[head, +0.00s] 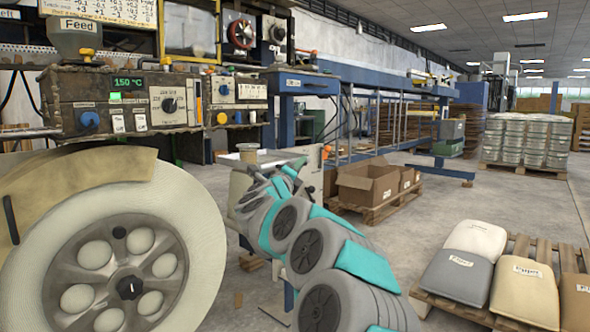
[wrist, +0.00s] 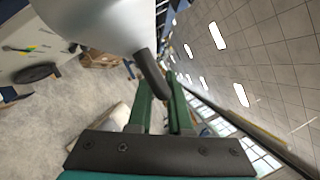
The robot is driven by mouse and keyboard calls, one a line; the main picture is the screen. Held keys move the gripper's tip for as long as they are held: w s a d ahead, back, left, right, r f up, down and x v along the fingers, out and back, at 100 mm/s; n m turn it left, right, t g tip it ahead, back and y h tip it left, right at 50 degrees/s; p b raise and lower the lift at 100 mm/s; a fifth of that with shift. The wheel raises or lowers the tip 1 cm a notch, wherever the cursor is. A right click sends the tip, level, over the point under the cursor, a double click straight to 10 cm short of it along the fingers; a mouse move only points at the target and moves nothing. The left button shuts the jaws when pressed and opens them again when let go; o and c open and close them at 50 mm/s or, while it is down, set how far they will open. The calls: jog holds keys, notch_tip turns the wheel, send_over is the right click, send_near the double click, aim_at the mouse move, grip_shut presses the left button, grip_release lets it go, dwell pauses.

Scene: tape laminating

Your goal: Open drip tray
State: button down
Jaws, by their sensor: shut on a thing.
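In the wrist view, the two green fingers of my gripper (wrist: 160,98) are shut on a dark handle (wrist: 152,75). The handle joins a smooth pale grey rounded body (wrist: 95,22) that runs out of the top of the picture. I cannot tell whether this is part of a drip tray. No drip tray is clearly recognisable in the head view. There my grey and teal arm reaches from the bottom right to the middle, by a machine with a pale top, and its fingers are not clearly visible.
A large pale wheel (head: 150,255) fills the lower left, below a control box (head: 140,103) with knobs. A blue machine frame (head: 345,75) runs back behind my arm. Cardboard boxes (head: 368,187) stand on a pallet. Filled sacks (head: 523,290) lie at the lower right, with open floor beyond.

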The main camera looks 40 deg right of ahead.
jog(key=shift+s+d+r, duration=0.1)
jog(key=shift+s+r, duration=0.05)
jog(key=shift+s, duration=0.05)
jog(key=c, duration=0.9)
grip_release()
jog(key=shift+a, duration=0.3)
jog(key=v, duration=0.7)
jog(key=shift+s+a, duration=0.1)
